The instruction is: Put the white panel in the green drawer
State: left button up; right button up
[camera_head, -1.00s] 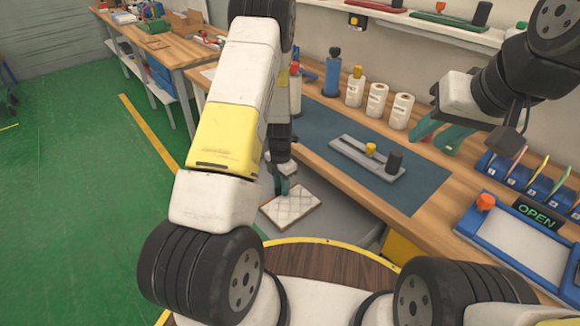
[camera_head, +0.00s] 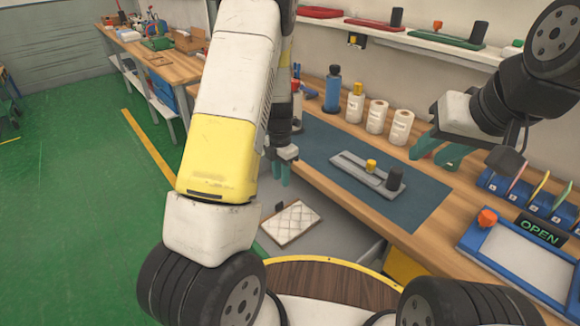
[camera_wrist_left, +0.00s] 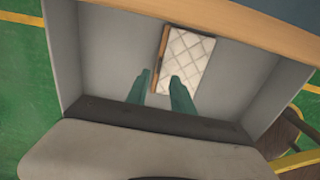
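The white panel (camera_head: 291,222) has a quilted diamond pattern and a thin wooden edge. It lies flat in a grey drawer-like compartment (camera_head: 325,236) below the workbench's front edge. The left wrist view also shows the panel (camera_wrist_left: 186,60) against the grey compartment floor (camera_wrist_left: 105,65), near its bench-side wall. I cannot make out any green on this compartment. My left gripper (camera_head: 280,178) is above the panel, apart from it, with its teal fingers spread and nothing between them. My right gripper (camera_head: 436,156) hangs over the right part of the bench, open and empty.
The wooden workbench (camera_head: 330,188) carries a blue mat (camera_head: 420,205), a grey tool plate (camera_head: 355,178), bottles and paper rolls (camera_head: 376,117). A blue tray (camera_head: 530,258) and an OPEN sign (camera_head: 540,229) stand at right. Green floor (camera_head: 70,210) is clear at left.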

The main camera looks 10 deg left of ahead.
pick_arm(q)
jog(key=s+d+r+m+t+h, duration=0.1)
jog(key=s+r+m+t, duration=0.1)
jog(key=s+r+m, duration=0.65)
jog(key=s+d+r+m+t+h, duration=0.15)
jog(key=r+m, duration=0.45)
jog(key=r, duration=0.7)
jog(key=s+r+m+t, duration=0.1)
jog(key=s+r+m, duration=0.3)
jog(key=s+m, duration=0.3)
jog(key=s+r+m+t, duration=0.1)
jog(key=s+r+m, duration=0.3)
jog(key=s+m, duration=0.3)
jog(key=shift+d+r+t, duration=0.25)
jog(key=shift+d+t, duration=0.1)
jog(key=shift+m, duration=0.25)
jog(key=shift+c, duration=0.2)
